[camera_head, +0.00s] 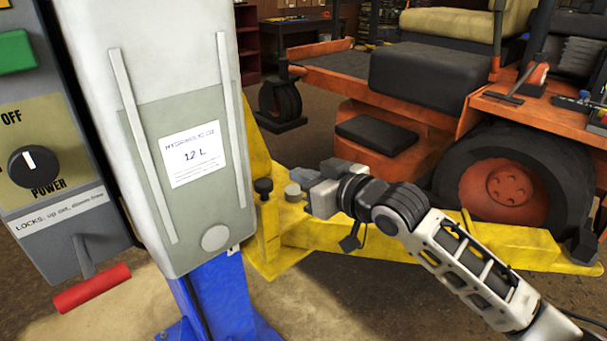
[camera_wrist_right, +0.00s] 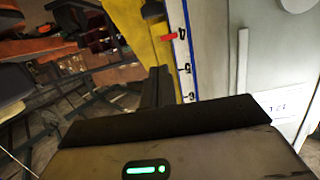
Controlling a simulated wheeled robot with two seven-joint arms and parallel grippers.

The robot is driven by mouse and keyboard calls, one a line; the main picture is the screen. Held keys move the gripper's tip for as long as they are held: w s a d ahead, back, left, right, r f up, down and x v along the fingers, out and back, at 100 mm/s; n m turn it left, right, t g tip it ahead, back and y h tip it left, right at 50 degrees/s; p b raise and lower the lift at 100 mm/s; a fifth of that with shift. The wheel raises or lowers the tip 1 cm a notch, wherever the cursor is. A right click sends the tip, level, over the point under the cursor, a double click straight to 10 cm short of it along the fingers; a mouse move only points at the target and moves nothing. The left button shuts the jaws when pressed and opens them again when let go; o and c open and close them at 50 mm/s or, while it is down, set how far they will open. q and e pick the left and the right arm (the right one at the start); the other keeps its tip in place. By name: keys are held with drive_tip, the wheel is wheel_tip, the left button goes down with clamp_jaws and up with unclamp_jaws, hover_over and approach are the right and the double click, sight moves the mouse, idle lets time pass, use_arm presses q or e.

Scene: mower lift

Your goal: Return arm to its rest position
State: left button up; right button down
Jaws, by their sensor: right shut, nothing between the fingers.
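My right arm (camera_head: 465,262) reaches in from the lower right of the head view. Its gripper (camera_head: 303,180) points left, in front of the yellow lift frame (camera_head: 350,236) and to the right of the grey hydraulic unit (camera_head: 205,110). The gripper is shut and empty. In the right wrist view the dark fingers (camera_wrist_right: 158,88) stand together before a scale strip (camera_wrist_right: 184,62) with a red marker (camera_wrist_right: 167,37). I cannot tell whether the gripper touches anything. My left gripper is not in view.
A control box with a power knob (camera_head: 33,166), a green button (camera_head: 14,52) and a red handle (camera_head: 92,288) stands at the left. An orange mower (camera_head: 400,150) with a black wheel (camera_head: 510,185) stands behind the arm. Bare floor (camera_head: 350,305) shows in front.

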drive_tip(key=s+d+f+m+h, duration=0.1)
drive_tip(key=s+d+f, duration=0.3)
drive_tip(key=s+f, duration=0.5)
drive_tip(key=s+d+f+m+g+h, duration=0.1)
drive_tip(key=s+d+f+h, duration=0.3)
drive_tip(key=s+f, duration=0.4)
drive_tip(key=s+d+f+m+h, duration=0.2)
drive_tip(key=s+d+f+m, duration=0.1)
drive_tip(key=s+f, duration=0.6)
wheel_tip(320, 180, down, 3)
drive_tip(key=shift+s+d+g, duration=0.3)
drive_tip(key=shift+s+d, duration=0.05)
drive_tip(key=shift+d, duration=0.55)
